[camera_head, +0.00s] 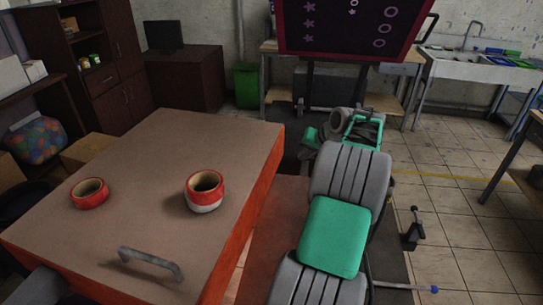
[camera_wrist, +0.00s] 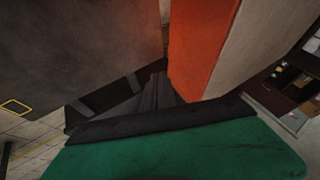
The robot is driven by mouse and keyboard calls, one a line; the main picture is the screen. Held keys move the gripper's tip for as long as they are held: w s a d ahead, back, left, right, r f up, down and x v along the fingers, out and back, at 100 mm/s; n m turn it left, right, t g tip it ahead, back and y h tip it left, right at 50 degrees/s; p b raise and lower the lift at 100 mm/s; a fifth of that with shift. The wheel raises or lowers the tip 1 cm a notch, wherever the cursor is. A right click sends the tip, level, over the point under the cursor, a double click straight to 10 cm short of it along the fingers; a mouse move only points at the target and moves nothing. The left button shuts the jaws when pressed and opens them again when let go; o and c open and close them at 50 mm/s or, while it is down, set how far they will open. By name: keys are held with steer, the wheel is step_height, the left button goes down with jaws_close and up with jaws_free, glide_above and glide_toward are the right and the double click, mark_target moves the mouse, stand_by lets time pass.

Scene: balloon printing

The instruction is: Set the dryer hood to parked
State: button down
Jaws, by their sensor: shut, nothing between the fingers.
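A wide brown-topped body with orange sides (camera_head: 263,190) fills the left of the head view. A grey bar handle (camera_head: 150,264) is on its near part. I cannot tell for sure whether this body is the dryer hood, or how it is set. An orange face (camera_wrist: 198,45) beside a tan one shows in the wrist view. My gripper (camera_wrist: 158,80) is shut and empty, its dark fingers between that orange face and a dark brown surface. In the head view my grey and green arm reaches forward, right of the brown top; its fingertips are not clear there.
Two red and white rings (camera_head: 205,192) (camera_head: 89,193) sit on the brown top. A dark panel with pink stars and circles (camera_head: 345,25) stands beyond my arm. A black lever (camera_head: 413,230) is to its right. Open tiled floor (camera_head: 470,225) lies at the right.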

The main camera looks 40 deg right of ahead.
steer(key=w+a+f+p, duration=0.1)
steer(key=w+f+p, duration=0.3)
steer(key=w+f, duration=0.4)
steer(key=shift+w+a, duration=0.25)
steer(key=shift+w, duration=0.3)
steer(key=shift+w+r, duration=0.1)
